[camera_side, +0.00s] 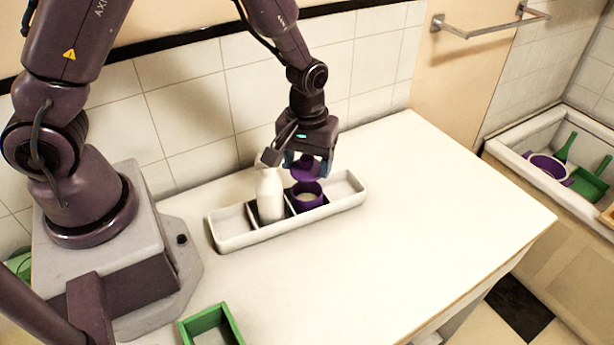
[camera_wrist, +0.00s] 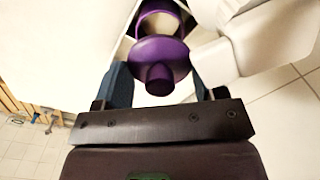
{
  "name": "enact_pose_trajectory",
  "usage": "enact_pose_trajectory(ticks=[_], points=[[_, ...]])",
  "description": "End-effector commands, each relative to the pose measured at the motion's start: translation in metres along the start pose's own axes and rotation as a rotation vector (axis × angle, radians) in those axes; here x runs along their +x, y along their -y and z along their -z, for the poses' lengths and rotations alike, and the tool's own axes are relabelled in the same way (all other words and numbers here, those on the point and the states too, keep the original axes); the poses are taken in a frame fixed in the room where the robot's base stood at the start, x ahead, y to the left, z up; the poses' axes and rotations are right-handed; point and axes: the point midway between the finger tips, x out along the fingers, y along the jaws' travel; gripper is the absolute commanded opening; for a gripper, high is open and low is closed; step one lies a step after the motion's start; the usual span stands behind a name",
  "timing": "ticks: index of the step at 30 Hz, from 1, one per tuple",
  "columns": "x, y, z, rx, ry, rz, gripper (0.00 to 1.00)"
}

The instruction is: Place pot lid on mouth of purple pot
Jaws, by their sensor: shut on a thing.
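My gripper (camera_side: 306,160) is shut on the purple pot lid (camera_side: 306,170), just above the purple pot (camera_side: 308,197). The lid looks tilted in the side view and is apart from the pot's mouth, or nearly so. In the wrist view the round lid (camera_wrist: 158,62) with its knob lies between my blue fingers (camera_wrist: 160,85). The pot (camera_wrist: 160,18) shows beyond the lid, its pale inside partly covered from view. The pot stands in a compartment of the long white tray (camera_side: 232,239).
A white bottle (camera_side: 270,195) stands in the tray directly left of the pot, close to my gripper; it also shows in the wrist view (camera_wrist: 268,35). The tiled wall is behind. A green box (camera_side: 212,326) is at the front. The counter's right side is clear. A basin (camera_side: 510,152) holds dishes at far right.

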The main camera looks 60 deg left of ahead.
Motion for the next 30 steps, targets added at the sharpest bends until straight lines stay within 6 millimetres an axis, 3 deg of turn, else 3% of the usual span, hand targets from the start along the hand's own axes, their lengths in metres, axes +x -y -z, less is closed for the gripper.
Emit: enact_pose_trajectory(ticks=[9,30], points=[[0.041,0.001,0.0,-0.002,0.002,0.002,0.42],[0.054,0.0,0.0,-0.002,0.002,0.0,0.39]])
